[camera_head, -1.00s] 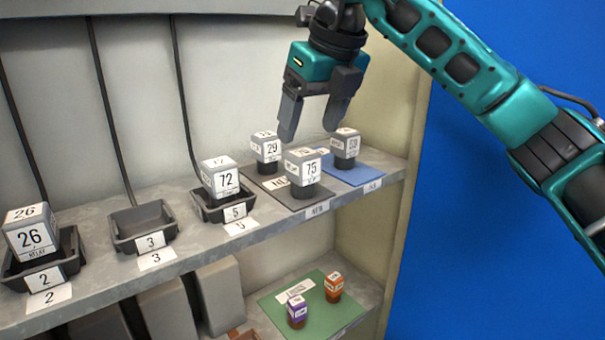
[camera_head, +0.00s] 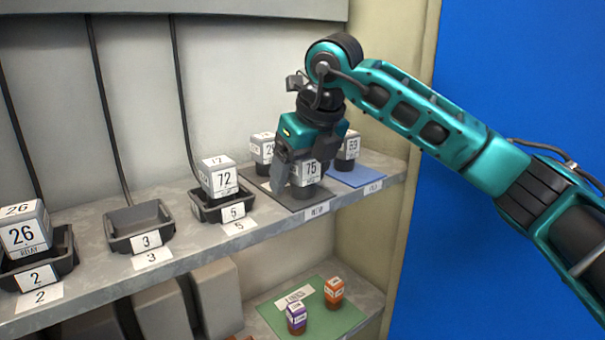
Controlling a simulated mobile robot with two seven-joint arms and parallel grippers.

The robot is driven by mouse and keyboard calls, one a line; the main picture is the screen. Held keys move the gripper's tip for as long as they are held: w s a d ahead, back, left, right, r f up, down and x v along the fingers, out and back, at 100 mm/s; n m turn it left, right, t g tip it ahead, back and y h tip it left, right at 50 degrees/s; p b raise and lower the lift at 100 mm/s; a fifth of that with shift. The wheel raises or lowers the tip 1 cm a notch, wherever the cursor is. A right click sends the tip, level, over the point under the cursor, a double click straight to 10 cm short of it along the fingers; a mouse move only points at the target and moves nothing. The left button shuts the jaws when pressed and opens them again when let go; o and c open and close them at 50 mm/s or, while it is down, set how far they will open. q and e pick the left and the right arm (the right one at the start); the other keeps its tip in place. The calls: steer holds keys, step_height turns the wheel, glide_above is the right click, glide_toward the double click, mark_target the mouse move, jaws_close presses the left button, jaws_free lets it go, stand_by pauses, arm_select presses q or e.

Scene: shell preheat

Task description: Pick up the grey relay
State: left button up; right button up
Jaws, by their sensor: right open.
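Several grey relays with white number labels stand on the upper shelf. Relay 75 (camera_head: 312,173) is on the dark grey mat (camera_head: 314,203), and my right gripper (camera_head: 302,177) is lowered over it from above. One finger shows at the left of relay 75; the other is hard to make out. The jaws are open. A relay (camera_head: 264,146) labelled 29 stands behind, partly hidden by the gripper. Another relay (camera_head: 348,146) is on the blue mat (camera_head: 365,175). My left gripper is not in view.
Tray 3 (camera_head: 125,240) is empty. Below, a green mat (camera_head: 335,319) holds a purple piece (camera_head: 296,317) and an orange piece (camera_head: 334,292).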

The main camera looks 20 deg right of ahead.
steer(key=shift+c, duration=0.3)
steer(key=c, duration=1)
steer(key=shift+r, duration=0.1)
steer(key=shift+c, duration=0.2)
